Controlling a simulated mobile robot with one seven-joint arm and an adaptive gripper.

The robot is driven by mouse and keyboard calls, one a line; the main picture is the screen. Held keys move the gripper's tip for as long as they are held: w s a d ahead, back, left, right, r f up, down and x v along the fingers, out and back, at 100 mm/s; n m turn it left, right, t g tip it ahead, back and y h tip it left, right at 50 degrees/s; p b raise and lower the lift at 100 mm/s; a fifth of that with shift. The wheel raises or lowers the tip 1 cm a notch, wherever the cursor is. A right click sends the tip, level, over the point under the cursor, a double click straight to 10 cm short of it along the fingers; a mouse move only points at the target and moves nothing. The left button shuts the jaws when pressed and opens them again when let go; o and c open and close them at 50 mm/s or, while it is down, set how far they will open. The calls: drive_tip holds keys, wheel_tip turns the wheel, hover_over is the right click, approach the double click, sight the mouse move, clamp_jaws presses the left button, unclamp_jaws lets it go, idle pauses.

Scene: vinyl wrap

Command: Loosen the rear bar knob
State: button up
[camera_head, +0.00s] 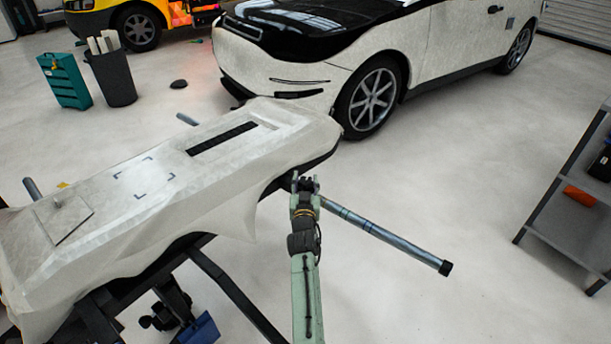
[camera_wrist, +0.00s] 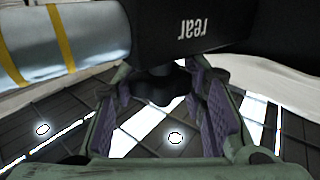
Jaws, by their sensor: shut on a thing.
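The rear bar (camera_head: 385,236) sticks out to the right from under the wrapped bumper, a grey tube with a black end cap. In the wrist view the bar (camera_wrist: 90,42) has yellow bands and enters a black clamp block (camera_wrist: 190,28) marked "rear", which reads upside down. A dark lobed knob (camera_wrist: 163,85) hangs beneath the block. My gripper (camera_wrist: 165,95) has its purple-padded fingers on either side of the knob and is shut on it. In the head view my gripper (camera_head: 306,184) is at the bumper's right edge, where the knob is hidden.
The bumper (camera_head: 130,180), covered in loose pale film, lies on a dark stand (camera_head: 235,300). A white and black car (camera_head: 300,60) stands behind. A grey shelf (camera_head: 570,190) is at the right. The floor between shelf and bar is clear.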

drive_tip(key=shift+f, duration=0.1)
idle(0.3)
drive_tip(key=o, duration=1.2)
drive_tip(key=s, duration=1.2)
